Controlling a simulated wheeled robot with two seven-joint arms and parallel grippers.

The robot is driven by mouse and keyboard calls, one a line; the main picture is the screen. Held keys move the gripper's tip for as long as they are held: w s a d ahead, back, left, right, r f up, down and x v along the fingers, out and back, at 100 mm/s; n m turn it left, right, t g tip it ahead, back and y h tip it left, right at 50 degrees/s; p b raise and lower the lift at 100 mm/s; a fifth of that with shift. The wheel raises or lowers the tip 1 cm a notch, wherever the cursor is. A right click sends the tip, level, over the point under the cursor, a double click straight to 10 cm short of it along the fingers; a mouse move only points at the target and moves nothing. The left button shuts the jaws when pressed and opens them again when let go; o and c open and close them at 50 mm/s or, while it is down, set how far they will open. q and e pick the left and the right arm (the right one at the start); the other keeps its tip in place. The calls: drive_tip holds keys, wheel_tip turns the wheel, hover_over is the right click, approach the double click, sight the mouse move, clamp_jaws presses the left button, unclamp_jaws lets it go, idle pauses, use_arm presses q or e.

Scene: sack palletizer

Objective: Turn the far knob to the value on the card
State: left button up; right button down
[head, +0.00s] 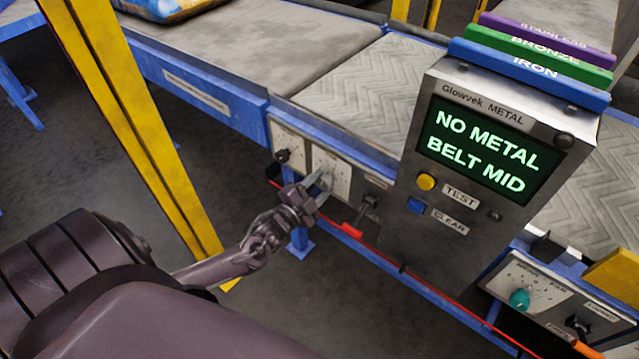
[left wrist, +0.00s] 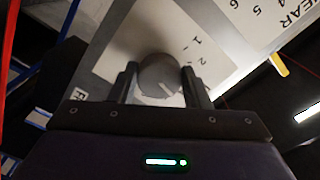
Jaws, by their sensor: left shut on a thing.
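My left gripper (head: 322,186) is at a pale dial plate (head: 334,166) on the conveyor's side. In the left wrist view the two fingers stand on either side of a round dark grey knob (left wrist: 158,78) and are shut on it. A light pointer line shows on the knob's face. Digits 1 and 2 show on its plate (left wrist: 110,62), to the knob's right. A second plate (left wrist: 255,22) with digits and partly cut-off lettering ending in "EAR" lies beside it. In the head view the gripper hides the held knob. I cannot make out a card. My right gripper is not in view.
A black knob (head: 283,155) sits on a neighbouring plate to the left. A metal detector box (head: 400,235) reads "NO METAL BELT MID", with iron, bronze and stainless bars on top. A teal knob (head: 519,299) is at lower right. A yellow post (head: 135,120) stands near my left arm.

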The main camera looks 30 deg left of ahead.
use_arm(q)
drive_tip(key=m+p, duration=0.1)
drive_tip(key=m, duration=0.3)
drive_tip(key=shift+m, duration=1.2)
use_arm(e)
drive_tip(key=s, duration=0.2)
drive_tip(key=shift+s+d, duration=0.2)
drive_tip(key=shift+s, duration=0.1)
use_arm(q)
drive_tip(key=shift+m, duration=0.3)
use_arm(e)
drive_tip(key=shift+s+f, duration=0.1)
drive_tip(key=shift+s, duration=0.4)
use_arm(q)
drive_tip(key=o, duration=1)
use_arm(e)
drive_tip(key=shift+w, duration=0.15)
